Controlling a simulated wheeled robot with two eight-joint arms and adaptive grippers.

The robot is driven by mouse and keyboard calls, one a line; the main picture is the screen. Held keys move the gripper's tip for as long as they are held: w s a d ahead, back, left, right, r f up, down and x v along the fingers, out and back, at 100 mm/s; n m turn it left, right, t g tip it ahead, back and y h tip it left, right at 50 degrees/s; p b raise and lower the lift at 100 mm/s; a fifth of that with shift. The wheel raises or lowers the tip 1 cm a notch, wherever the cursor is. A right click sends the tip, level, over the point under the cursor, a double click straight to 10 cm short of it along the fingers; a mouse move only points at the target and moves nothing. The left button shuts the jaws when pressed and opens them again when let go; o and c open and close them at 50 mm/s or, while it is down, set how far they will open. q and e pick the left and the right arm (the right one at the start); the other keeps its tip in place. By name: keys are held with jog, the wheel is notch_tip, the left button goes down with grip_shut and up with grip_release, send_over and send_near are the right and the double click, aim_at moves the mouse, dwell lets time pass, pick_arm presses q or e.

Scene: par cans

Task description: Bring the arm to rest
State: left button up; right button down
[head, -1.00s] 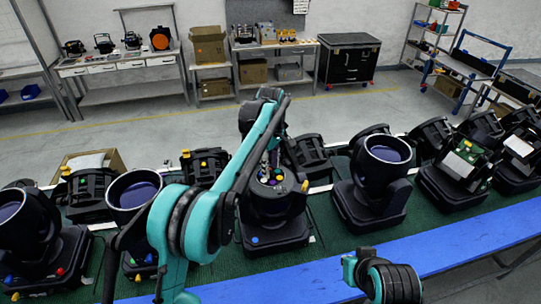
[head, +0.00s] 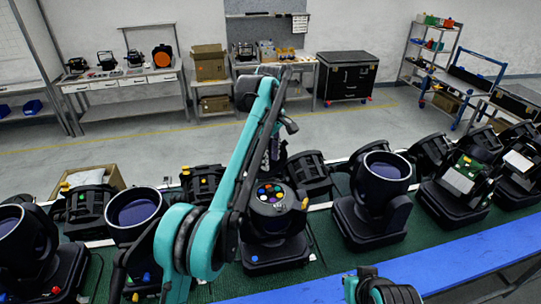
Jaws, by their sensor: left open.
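My left arm rises from the lower left to a bent wrist at the top centre. My left gripper (head: 271,154) hangs from it, open and partly hidden behind the teal forearm. It is above and behind the middle par can (head: 276,222), with no visible hold on it. This can stands upright on the green surface, its round face with several coloured discs turned up. Its left side is hidden by my arm. Only a teal and black part of my right arm shows at the bottom right; its gripper is out of view.
Par cans stand in a row on the green conveyor (head: 318,262), including a dark-lensed one (head: 375,205) on the right and another (head: 135,212) on the left. A blue rail (head: 440,262) runs along the near edge. Benches and a black case (head: 348,77) stand behind open floor.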

pick_arm(q)
jog(key=s+a+f+m+t+b, duration=0.2)
jog(key=s+a+f+m+b, duration=0.1)
jog(key=s+a+f+b, duration=0.3)
jog(key=s+a+f+m+t+b, duration=0.2)
jog(key=s+a+f+m+b, duration=0.15)
jog(key=s+f+b, duration=0.35)
jog(key=s+a+f+m+t+b, duration=0.1)
jog(key=s+a+f+m+b, duration=0.1)
jog(key=s+f+b, duration=0.2)
jog(key=s+a+f+m+t+b, duration=0.1)
jog(key=s+f+b, duration=0.3)
jog(key=s+f, duration=0.5)
jog(key=s+a+f+m+t+b, duration=0.1)
jog(key=s+a+f+m+b, duration=0.1)
jog(key=s+f, duration=0.4)
jog(key=shift+s+a+f+m+b, duration=0.1)
jog(key=shift+a+f+m+b, duration=0.15)
jog(key=shift+f+b, duration=0.85)
jog(key=shift+s+a+f+m+b, duration=0.1)
jog(key=shift+a+f+b, duration=0.15)
jog(key=shift+f, duration=1.55)
